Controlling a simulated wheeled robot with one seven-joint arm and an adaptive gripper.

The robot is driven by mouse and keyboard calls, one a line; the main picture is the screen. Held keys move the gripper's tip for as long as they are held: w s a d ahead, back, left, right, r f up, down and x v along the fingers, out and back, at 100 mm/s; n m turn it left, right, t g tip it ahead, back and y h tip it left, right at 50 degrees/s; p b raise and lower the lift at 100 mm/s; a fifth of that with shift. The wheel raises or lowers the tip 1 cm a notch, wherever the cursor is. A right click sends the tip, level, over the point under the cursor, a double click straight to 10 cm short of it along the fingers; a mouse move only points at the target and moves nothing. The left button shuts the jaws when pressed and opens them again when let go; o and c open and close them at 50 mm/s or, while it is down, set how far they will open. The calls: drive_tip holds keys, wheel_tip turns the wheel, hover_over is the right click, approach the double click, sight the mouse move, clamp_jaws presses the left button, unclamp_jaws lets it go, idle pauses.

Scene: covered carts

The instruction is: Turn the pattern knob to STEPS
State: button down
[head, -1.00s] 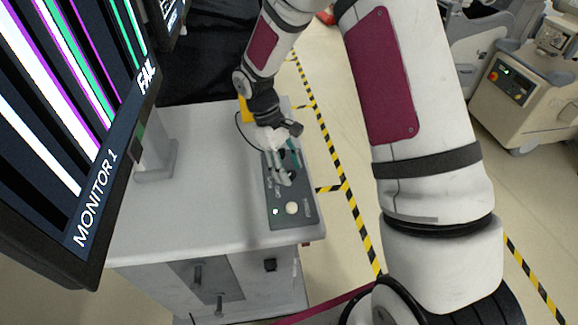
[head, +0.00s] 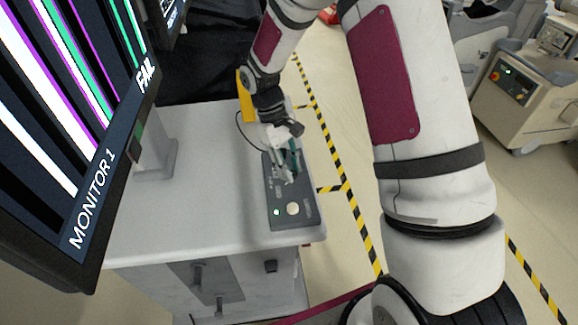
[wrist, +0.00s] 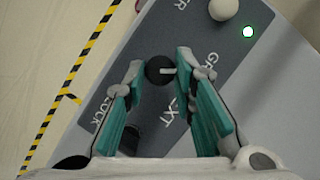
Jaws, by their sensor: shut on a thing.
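The dark control panel (head: 277,198) lies on the cart's near right part. In the wrist view a round black knob (wrist: 158,70) with a white pointer line sits between the teal-padded fingertips of my gripper (wrist: 161,75). The pointer line points to the right in that view. My gripper (head: 286,176) is down at the panel and shut on this knob. Panel lettering is partly covered by the fingers; "EXT" and "LOCK" show, and I cannot read STEPS. Another dark round part (wrist: 131,139) shows lower down between the fingers. The monitor (head: 75,130) shows coloured vertical stripes and "FAIL".
A cream round button (head: 292,209) and a lit green lamp (head: 277,212) are on the panel's near end. A yellow object (head: 246,95) and a black cable are behind my gripper. The cart top (head: 200,200) left of the panel is clear. Striped floor tape (head: 345,190) runs along the right.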

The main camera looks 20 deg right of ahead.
drive_tip(key=m+y, duration=0.1)
drive_tip(key=m, duration=0.2)
drive_tip(key=shift+w+d+b, duration=0.1)
drive_tip(key=shift+d+b, duration=0.05)
drive_tip(key=shift+b, duration=0.15)
drive_tip(key=shift+d+m+y, duration=0.1)
drive_tip(key=shift+m+y, duration=0.7)
drive_tip(key=shift+m, duration=1.1)
drive_tip(key=c, duration=1.3)
unclamp_jaws()
drive_tip(key=v, duration=1.2)
